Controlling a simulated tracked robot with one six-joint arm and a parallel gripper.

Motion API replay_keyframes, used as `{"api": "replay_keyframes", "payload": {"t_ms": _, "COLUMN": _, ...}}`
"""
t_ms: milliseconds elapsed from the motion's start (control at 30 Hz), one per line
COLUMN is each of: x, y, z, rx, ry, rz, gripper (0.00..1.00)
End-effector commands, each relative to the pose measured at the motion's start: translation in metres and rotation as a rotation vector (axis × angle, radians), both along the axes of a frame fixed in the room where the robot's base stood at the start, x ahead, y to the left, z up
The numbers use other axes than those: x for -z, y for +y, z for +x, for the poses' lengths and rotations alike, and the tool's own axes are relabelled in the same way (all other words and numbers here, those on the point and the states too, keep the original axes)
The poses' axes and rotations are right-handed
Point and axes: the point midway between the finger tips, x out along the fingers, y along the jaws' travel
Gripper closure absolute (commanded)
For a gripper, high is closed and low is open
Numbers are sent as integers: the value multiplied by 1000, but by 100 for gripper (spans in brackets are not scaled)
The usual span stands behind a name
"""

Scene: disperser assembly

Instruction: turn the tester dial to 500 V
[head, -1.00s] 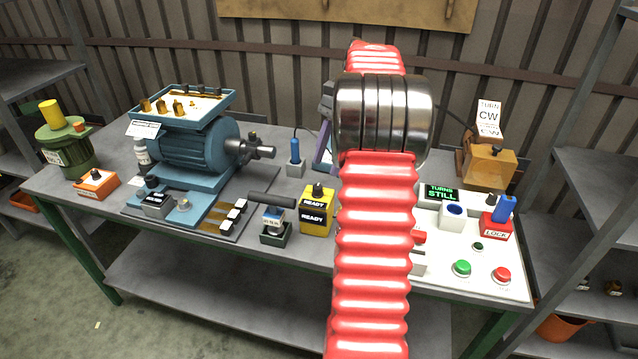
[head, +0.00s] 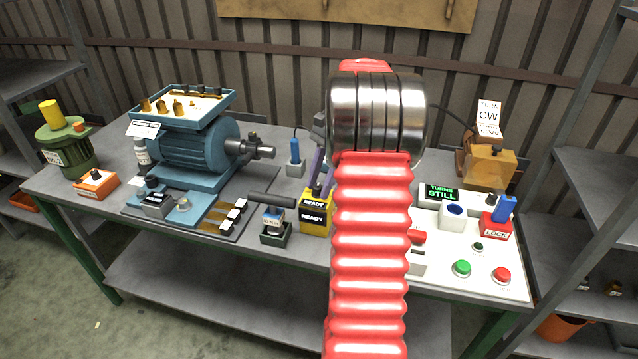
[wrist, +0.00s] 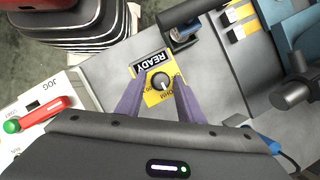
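The tester is a yellow box (head: 315,221) with black READY labels, near the front middle of the bench. The wrist view shows it from above, with its READY label (wrist: 152,62) and a round black dial (wrist: 160,82) on its top face. A pale pointer mark shows on the dial; the small lettering around it is too small to read surely. My gripper (wrist: 158,86) is open, its two purple fingers on either side of the dial with gaps beside it. In the head view, my gripper (head: 321,180) is partly hidden by my red arm, with a finger just above the tester.
Left of the tester stand a small device in a green holder (head: 275,237) and a blue motor (head: 190,146). A blue-handled tool (head: 295,150) stands behind. A white control panel (head: 480,283) with buttons lies right.

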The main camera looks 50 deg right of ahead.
Motion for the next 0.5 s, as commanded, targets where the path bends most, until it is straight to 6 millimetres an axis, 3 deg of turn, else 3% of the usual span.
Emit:
{"api": "replay_keyframes", "payload": {"t_ms": 400, "x": 0, "y": 0, "z": 0, "rx": 0, "ry": 1, "rz": 1, "gripper": 96}}
{"api": "replay_keyframes", "payload": {"t_ms": 500, "x": 0, "y": 0, "z": 0, "rx": -3, "ry": 2, "rz": 1, "gripper": 97}}
